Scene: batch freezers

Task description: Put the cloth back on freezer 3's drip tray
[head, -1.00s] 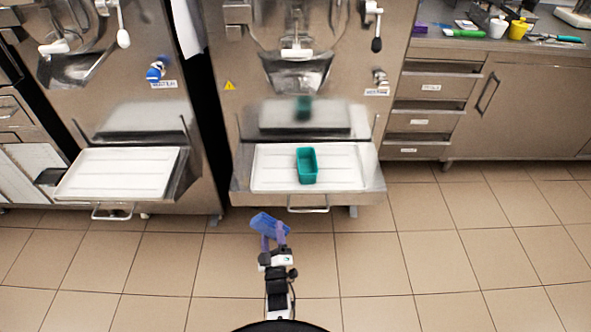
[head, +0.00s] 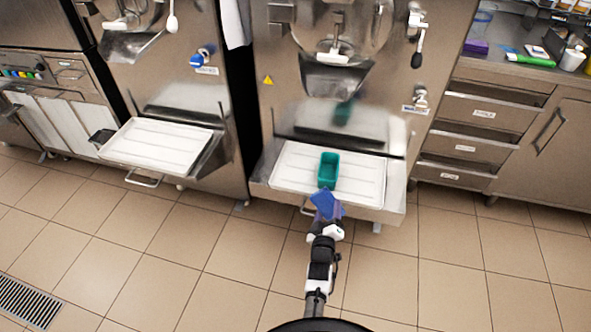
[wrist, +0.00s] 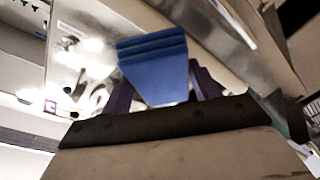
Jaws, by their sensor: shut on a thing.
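My gripper (head: 327,219) is shut on a folded blue cloth (head: 326,204), held just in front of the right-hand freezer's drip tray. In the wrist view the cloth (wrist: 153,66) sits between two purple fingers. The right-hand freezer's white drip tray (head: 288,180) holds a green rectangular container (head: 329,170) near its middle. The left freezer's white drip tray (head: 160,146) is empty. Labels on the freezers are too small to read, so I cannot tell which is freezer 3.
A counter with drawers (head: 484,112) stands right of the freezers, with a green-handled tool (head: 530,60) and a white cup (head: 572,60) on top. The tiled floor in front is clear. A floor drain (head: 28,302) lies at the lower left.

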